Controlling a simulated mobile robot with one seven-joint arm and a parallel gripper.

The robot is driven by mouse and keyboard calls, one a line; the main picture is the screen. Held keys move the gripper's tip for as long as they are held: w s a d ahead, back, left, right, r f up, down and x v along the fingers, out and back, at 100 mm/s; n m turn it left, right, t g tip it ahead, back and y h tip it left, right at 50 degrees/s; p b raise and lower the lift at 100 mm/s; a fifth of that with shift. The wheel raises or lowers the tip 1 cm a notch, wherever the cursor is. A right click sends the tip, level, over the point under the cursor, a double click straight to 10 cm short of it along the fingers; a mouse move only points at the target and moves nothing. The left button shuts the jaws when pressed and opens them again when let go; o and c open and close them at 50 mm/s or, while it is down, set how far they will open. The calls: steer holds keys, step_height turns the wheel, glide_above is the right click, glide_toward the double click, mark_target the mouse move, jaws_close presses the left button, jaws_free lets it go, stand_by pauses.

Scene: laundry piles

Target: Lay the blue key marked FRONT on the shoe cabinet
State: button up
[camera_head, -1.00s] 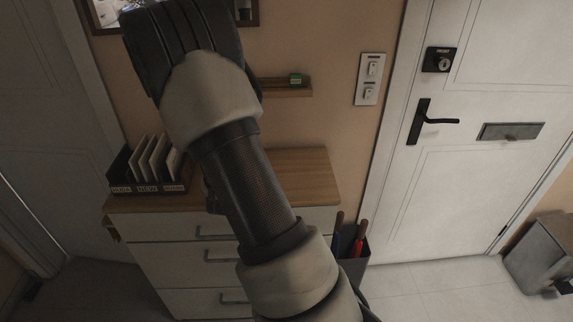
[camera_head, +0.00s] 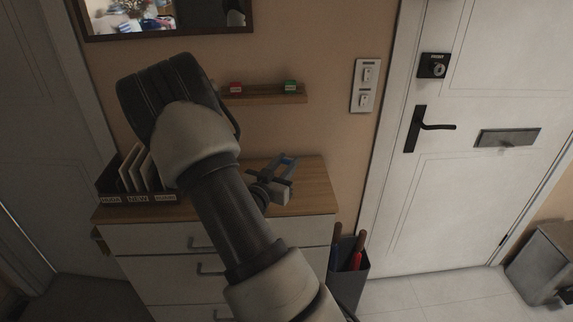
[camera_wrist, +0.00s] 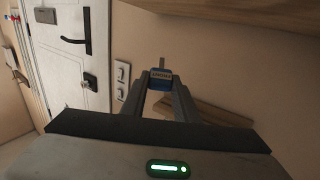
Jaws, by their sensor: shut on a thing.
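My gripper (camera_head: 287,168) is shut on the blue key (camera_head: 288,159) and holds it over the right part of the shoe cabinet's wooden top (camera_head: 314,192). The wrist view shows the key's blue head (camera_wrist: 161,83) between the fingertips, with a pale label and a metal part sticking up beyond it. The label's lettering is too small to read for certain. I cannot tell how far the key is above the top. The cabinet has white drawers with dark handles. My arm hides the middle of its top and part of its front.
A dark letter rack (camera_head: 140,183) stands on the cabinet's left end. A small wall shelf (camera_head: 262,97) above holds a red tag (camera_head: 235,88) and a green tag (camera_head: 290,87). A dark umbrella bin (camera_head: 350,275) stands right of the cabinet, near the white door (camera_head: 455,200).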

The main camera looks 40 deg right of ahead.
steer(key=shift+f+b, duration=3.5)
steer(key=shift+f, duration=0.55)
steer(key=o, duration=1.1)
steer(key=shift+a, duration=0.1)
steer(key=v, duration=1.7)
steer(key=shift+p, duration=0.4)
steer(key=shift+s+a+r, duration=0.1)
